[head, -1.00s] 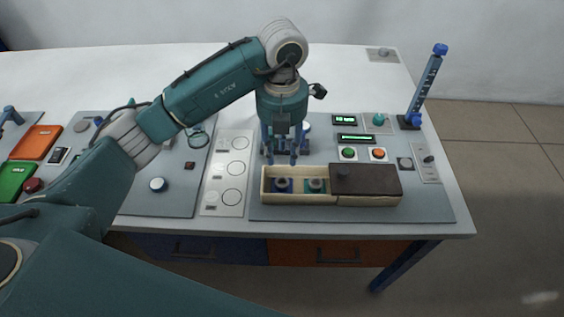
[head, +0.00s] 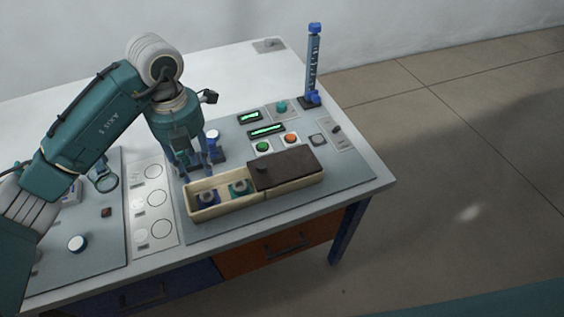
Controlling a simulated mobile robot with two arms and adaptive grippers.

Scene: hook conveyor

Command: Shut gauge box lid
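The gauge box (head: 216,212) is a long cream box on the grey panel near the table's front edge. Its dark brown lid (head: 290,167) covers the right half, with a small knob at the lid's left end. The left half is open and shows two ring-shaped gauges (head: 208,197) on blue and teal seats. My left gripper (head: 197,172) points down just behind the box's open left half. Its blue fingers look apart, with nothing seen between them; the tips are close to the box's back wall. My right gripper is not in view.
Behind the box are a green button (head: 263,147), an orange button (head: 291,139) and two green displays (head: 266,130). A blue column (head: 313,62) stands at the back right. A white plate with circles (head: 152,205) lies left of the box. Drawers are below the front edge.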

